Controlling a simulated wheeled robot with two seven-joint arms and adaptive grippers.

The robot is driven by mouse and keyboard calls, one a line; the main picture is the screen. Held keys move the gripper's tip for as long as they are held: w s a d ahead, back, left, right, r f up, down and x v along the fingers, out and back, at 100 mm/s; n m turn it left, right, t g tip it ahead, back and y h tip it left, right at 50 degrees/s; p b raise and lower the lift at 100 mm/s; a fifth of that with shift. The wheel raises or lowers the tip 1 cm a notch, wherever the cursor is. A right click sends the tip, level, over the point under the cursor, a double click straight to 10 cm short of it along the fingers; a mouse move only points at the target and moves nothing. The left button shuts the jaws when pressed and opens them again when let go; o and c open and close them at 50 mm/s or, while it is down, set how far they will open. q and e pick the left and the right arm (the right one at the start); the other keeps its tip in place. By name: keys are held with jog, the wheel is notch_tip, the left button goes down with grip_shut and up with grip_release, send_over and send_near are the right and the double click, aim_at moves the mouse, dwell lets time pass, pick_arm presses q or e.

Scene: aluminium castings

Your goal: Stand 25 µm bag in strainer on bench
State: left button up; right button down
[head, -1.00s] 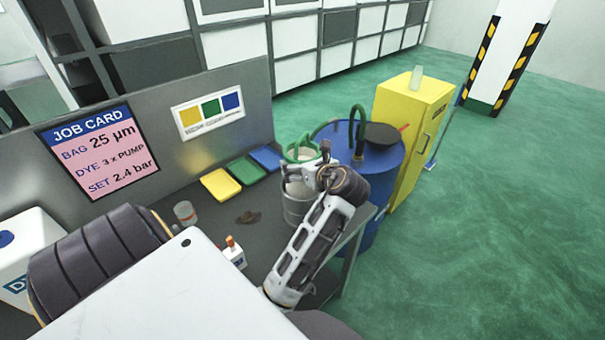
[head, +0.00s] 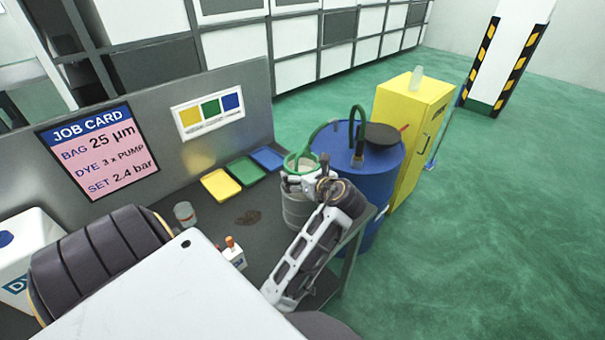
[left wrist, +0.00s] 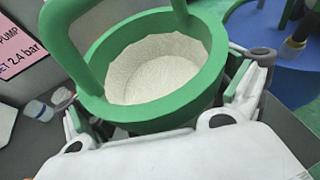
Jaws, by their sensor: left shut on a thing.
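The bag has a green ring rim with a looped green handle (head: 289,163) and a pale fabric inside, which shows in the left wrist view (left wrist: 160,70). My left gripper (head: 312,178) is shut on the green ring, its fingers on either side of it in the left wrist view (left wrist: 158,105). The strainer, a grey metal cylinder (head: 296,207), stands on the bench (head: 210,238). The bag is upright at the strainer's mouth, its lower part hidden; I cannot tell whether the ring rests on the rim. My right gripper is out of view.
Yellow (head: 221,185), green (head: 246,170) and blue (head: 267,158) trays lie behind left of the strainer. A blue drum (head: 375,185) stands close right. A small jar (head: 185,213), a brown patch (head: 249,217) and an orange-topped item (head: 233,252) are on the bench. The job card (head: 97,150) reads 25 µm.

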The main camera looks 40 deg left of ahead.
pick_arm(q)
jog(key=shift+f+p, duration=0.55)
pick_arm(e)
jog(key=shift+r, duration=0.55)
pick_arm(q)
jog(key=o, duration=1.1)
jog(key=shift+o, duration=0.2)
jog(key=shift+r+b, duration=0.2)
jog(key=shift+b, duration=0.15)
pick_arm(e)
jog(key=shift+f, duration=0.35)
